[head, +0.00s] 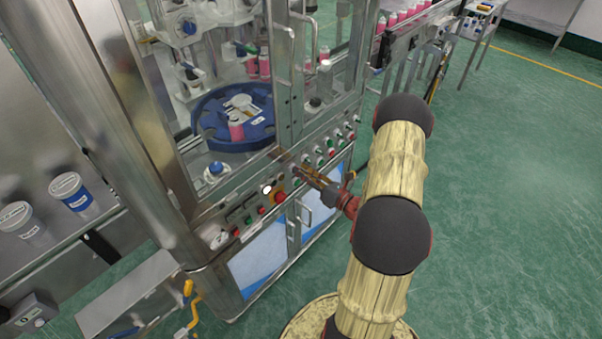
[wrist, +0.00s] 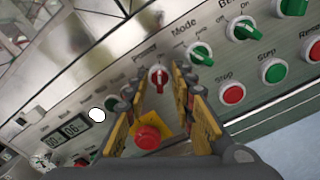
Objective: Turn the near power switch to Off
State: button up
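The power switch (wrist: 158,76) is a small red knob with a white handle, below the word "power" on the steel control panel. Its handle looks roughly upright in the wrist view; the position marks are too small to read. My gripper (wrist: 160,86) is open, with one yellow-padded finger on each side of the knob. A gap shows between the fingers, and I cannot tell whether either touches the knob. In the head view my gripper (head: 291,166) is at the machine's front panel, and it and the arm hide the switch.
A red mushroom button (wrist: 148,137) on a yellow plate sits just below the switch, between the fingers. Green selector knobs (wrist: 201,54), green buttons (wrist: 274,71) and red buttons (wrist: 232,95) lie to the right. A display (wrist: 74,127) is at left. Green floor (head: 510,200) is clear at right.

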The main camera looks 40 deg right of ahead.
jog(key=shift+w, duration=0.45)
grip_shut()
dwell(0.4)
